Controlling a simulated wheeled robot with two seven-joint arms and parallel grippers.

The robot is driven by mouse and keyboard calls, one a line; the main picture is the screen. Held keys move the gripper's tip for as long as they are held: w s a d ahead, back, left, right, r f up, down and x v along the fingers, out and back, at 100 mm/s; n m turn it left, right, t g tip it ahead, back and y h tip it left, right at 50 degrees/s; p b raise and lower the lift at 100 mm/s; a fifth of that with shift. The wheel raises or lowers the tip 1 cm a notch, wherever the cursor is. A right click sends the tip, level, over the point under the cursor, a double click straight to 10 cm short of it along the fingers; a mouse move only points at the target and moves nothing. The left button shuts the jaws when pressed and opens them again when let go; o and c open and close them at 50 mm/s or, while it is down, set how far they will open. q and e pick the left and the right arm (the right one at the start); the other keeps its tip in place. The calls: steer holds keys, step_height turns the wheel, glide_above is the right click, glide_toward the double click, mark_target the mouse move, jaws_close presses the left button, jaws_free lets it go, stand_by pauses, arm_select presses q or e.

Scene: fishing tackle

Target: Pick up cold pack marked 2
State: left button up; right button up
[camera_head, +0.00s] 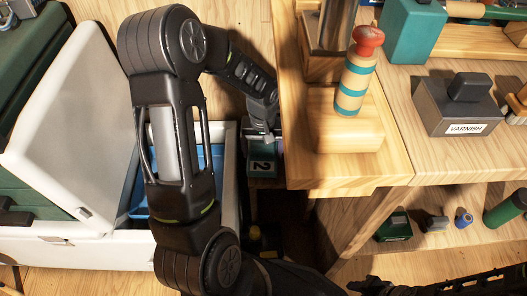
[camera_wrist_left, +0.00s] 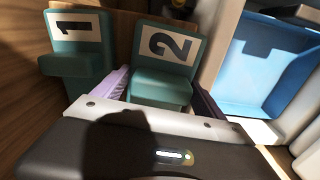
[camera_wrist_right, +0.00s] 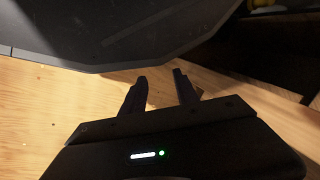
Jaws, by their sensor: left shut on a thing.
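The cold pack marked 2 (camera_wrist_left: 165,60) is a teal block with a white label, and its number also shows in the head view (camera_head: 262,166). My left gripper (camera_wrist_left: 162,92) is shut on its raised teal grip, with a purple finger on each side. In the head view my left gripper (camera_head: 266,140) is partly hidden by my own arm and the bench edge. I cannot tell whether the pack is clear of its support. My right gripper (camera_wrist_right: 160,82) is open and empty, its dark fingers apart.
A teal pack marked 1 (camera_wrist_left: 80,50) stands close beside pack 2. An open white cooler (camera_head: 232,190) with a blue inside (camera_wrist_left: 265,60) is near the left gripper. The wooden bench (camera_head: 300,150) overhangs closely, bearing a red-topped striped float (camera_head: 357,75) and a varnish box (camera_head: 455,108).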

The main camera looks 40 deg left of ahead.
mark_target(259, 144)
arm_select(q)
steer(key=r, duration=0.1)
steer(key=r+p, duration=0.1)
steer(key=r, duration=0.3)
steer(key=shift+s+a+p, duration=0.3)
steer(key=shift+a+p, duration=0.05)
steer(key=shift+a, duration=0.05)
steer(key=s+a+p, duration=0.2)
steer(key=s+a, duration=1)
steer(key=a, duration=0.2)
steer(key=shift+a, duration=0.15)
steer(key=shift+s+f, duration=0.1)
steer(key=shift+f, duration=0.05)
